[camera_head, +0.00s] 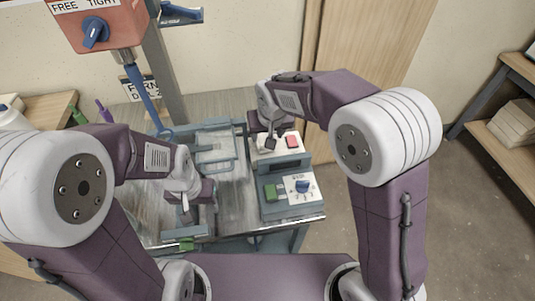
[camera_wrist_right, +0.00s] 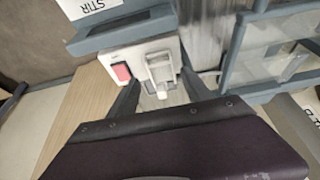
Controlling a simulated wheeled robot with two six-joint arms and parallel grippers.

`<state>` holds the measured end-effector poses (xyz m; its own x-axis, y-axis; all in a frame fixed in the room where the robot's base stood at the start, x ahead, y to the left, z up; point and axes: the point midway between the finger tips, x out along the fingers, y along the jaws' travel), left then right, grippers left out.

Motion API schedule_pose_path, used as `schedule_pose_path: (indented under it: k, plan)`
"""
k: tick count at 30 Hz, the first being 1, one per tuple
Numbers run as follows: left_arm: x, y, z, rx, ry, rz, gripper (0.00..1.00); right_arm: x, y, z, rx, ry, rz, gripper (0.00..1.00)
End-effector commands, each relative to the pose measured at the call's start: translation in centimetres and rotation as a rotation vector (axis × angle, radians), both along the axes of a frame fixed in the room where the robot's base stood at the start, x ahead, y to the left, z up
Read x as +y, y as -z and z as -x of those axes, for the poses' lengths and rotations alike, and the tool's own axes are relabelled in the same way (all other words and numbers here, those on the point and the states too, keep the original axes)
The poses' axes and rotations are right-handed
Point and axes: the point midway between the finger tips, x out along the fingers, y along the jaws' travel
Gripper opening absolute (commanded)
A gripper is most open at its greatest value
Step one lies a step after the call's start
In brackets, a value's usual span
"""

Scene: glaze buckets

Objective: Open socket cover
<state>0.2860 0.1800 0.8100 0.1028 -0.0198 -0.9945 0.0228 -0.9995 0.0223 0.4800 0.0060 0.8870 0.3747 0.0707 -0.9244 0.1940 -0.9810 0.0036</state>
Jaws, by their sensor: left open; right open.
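A white panel with a red switch (camera_head: 292,141) sits on the far end of the grey-blue bench unit in the head view. In the right wrist view, the red switch (camera_wrist_right: 121,72) is beside a pale socket cover (camera_wrist_right: 160,69) on the same white plate. My right gripper (camera_wrist_right: 160,94) is open, its two fingers reaching toward the plate on either side of the cover's lower edge. Whether they touch it I cannot tell. In the head view the right gripper (camera_head: 271,141) hides the cover. My left gripper (camera_head: 190,212) is open and empty above the bench's left part.
A control box with a blue knob (camera_head: 302,186) and green switch stands nearer on the bench. A blue-handled frame (camera_head: 215,155) lies left of the panel. An orange box (camera_head: 97,25) with a blue knob hangs at upper left. Floor at right is clear.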

Motion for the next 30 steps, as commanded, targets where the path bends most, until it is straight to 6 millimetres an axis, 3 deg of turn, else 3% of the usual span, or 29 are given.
schedule_pose_path:
  k: [5,12,18,28,30]
  plan:
    - [0.0,-0.1,0.0,-0.001,0.0,0.0,0.48,0.1,0.3,-0.1,0.0,-0.002,0.0,0.58]
    - [0.0,0.9,0.0,-0.001,0.0,0.0,0.48,0.3,4.9,-1.9,0.002,-0.001,0.002,0.58]
    - [0.0,1.4,0.0,-0.001,0.0,0.0,0.48,0.6,7.6,-3.1,-0.001,-0.001,0.0,0.58]
    - [0.0,1.4,0.0,-0.001,0.0,0.0,0.48,0.6,8.1,-3.4,-0.002,-0.001,-0.001,0.58]
    - [0.0,1.4,0.0,-0.001,0.0,0.0,0.48,0.6,8.1,-3.4,-0.002,-0.001,-0.001,0.41]
